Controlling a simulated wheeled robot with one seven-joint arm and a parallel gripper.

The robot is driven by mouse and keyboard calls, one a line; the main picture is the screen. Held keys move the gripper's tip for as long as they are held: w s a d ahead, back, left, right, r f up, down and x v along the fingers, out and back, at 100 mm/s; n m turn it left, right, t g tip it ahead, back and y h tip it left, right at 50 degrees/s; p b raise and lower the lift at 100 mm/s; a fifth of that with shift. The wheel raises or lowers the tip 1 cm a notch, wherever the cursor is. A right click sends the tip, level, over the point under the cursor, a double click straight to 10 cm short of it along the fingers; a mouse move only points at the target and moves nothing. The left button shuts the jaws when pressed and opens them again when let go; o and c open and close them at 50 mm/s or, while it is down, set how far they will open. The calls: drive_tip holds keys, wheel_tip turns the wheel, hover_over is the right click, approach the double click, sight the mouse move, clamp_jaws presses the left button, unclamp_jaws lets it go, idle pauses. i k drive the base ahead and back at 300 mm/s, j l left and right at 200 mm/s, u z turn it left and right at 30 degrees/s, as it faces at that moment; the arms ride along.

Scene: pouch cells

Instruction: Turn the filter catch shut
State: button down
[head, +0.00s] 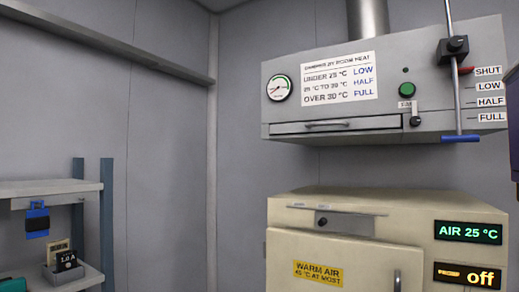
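The grey hood (440,118) hangs on the upper right in the head view. A shallow drawer-like front with a long handle (325,124) runs along its lower edge. At the right end of that front is a small catch (415,120) with a dark knob. A short pale piece rises above the knob, beside a small label too small to read. I cannot tell whether the catch is engaged.
A damper rod with a black block (453,47) stands right of the catch, beside a SHUT-to-FULL scale. A cream oven (350,205) stands below the hood; its displays read AIR 25 °C and off. A shelf (50,188) stands at left. A dark shape cuts the right edge.

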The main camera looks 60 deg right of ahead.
sight(415, 121)
drive_tip(key=z, duration=1.75)
drive_tip(key=k+j+u, duration=0.25)
drive_tip(key=j, duration=0.4)
drive_tip(key=j+u, duration=0.3)
drive_tip(key=j, duration=0.4)
